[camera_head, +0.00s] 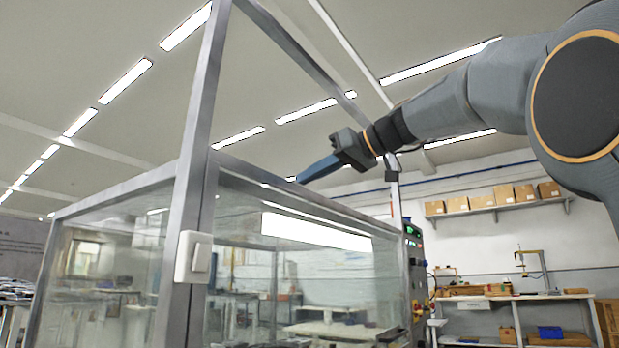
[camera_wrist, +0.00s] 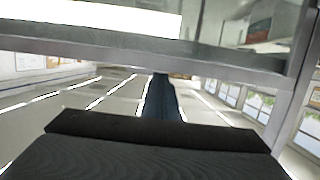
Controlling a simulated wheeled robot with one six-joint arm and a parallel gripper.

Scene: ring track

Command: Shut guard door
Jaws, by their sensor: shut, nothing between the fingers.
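The guard door appears to be the clear glazed panel (camera_head: 290,262) in a grey metal frame, right of the front corner post in the head view. Its top rail slopes down to the right. My gripper (camera_head: 299,181) is shut and empty, its narrow blue fingers pointing down-left at the top rail. In the wrist view, my gripper (camera_wrist: 160,78) ends at a grey rail (camera_wrist: 95,52) that crosses the picture. I cannot tell whether the fingertips touch it. How far the door stands open is also unclear.
A white switch box (camera_head: 193,257) sits on the corner post (camera_head: 196,150). A control panel (camera_head: 415,275) with lit displays stands at the enclosure's right end. Behind it are a shelf of boxes (camera_head: 495,208) and a workbench (camera_head: 515,297). Overhead frame bars rise beside my arm.

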